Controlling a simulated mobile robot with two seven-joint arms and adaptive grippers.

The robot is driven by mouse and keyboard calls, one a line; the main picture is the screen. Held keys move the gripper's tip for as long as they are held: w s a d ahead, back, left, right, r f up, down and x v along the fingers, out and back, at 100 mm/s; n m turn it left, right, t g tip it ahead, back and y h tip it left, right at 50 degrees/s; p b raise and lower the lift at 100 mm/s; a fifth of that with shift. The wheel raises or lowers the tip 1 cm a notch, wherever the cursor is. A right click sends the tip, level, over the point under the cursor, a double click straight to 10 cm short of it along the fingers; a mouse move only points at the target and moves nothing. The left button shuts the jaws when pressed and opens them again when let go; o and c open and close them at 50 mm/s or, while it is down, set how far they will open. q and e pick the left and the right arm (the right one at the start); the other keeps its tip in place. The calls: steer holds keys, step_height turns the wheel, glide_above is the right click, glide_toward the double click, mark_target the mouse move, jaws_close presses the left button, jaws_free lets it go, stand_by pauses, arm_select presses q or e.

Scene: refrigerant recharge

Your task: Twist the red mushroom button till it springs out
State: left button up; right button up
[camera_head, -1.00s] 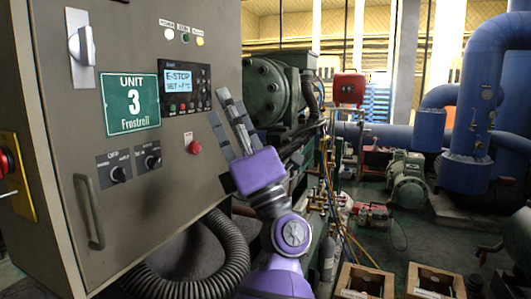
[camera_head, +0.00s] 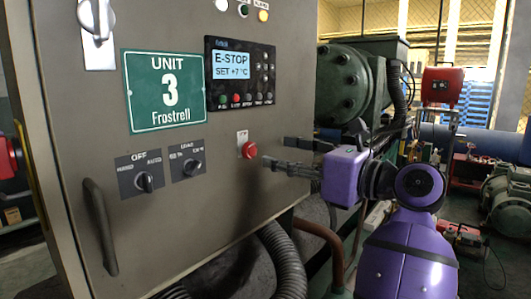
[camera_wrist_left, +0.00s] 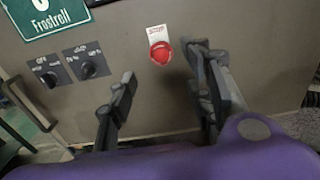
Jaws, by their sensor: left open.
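A small round red button (camera_head: 249,149) sticks out of the grey cabinet front under a small white label; it also shows in the left wrist view (camera_wrist_left: 160,52). My left gripper (camera_head: 277,151) is open and empty, fingers pointing left, just right of the small red button. In the left wrist view the button appears beyond the gap between the fingertips (camera_wrist_left: 160,66), apart from both. My right gripper is not in view.
The cabinet has a display (camera_head: 230,66) reading E-STOP, two rotary switches (camera_head: 144,182), a green Unit 3 sign (camera_head: 157,90) and a door handle (camera_head: 101,226). A corrugated hose (camera_head: 284,262) hangs below the gripper. A green compressor (camera_head: 352,85) stands behind.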

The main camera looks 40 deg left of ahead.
mark_target(253, 149)
arm_select(q)
steer(key=a, duration=0.5)
steer(key=w+a, duration=0.1)
steer(key=a, duration=0.1)
steer(key=shift+a+p, duration=0.2)
steer(key=shift+p, duration=0.15)
steer(key=shift+s+d, duration=0.1)
steer(key=shift+s, duration=0.1)
steer(key=c, duration=1.1)
jaws_close()
steer(key=shift+w+d+r+m+p, duration=0.1)
steer(key=shift+r+m+p, duration=0.15)
steer(key=shift+m+p, duration=0.5)
steer(key=shift+m, duration=0.25)
steer(key=shift+f+p, duration=0.1)
steer(key=shift+p, duration=0.2)
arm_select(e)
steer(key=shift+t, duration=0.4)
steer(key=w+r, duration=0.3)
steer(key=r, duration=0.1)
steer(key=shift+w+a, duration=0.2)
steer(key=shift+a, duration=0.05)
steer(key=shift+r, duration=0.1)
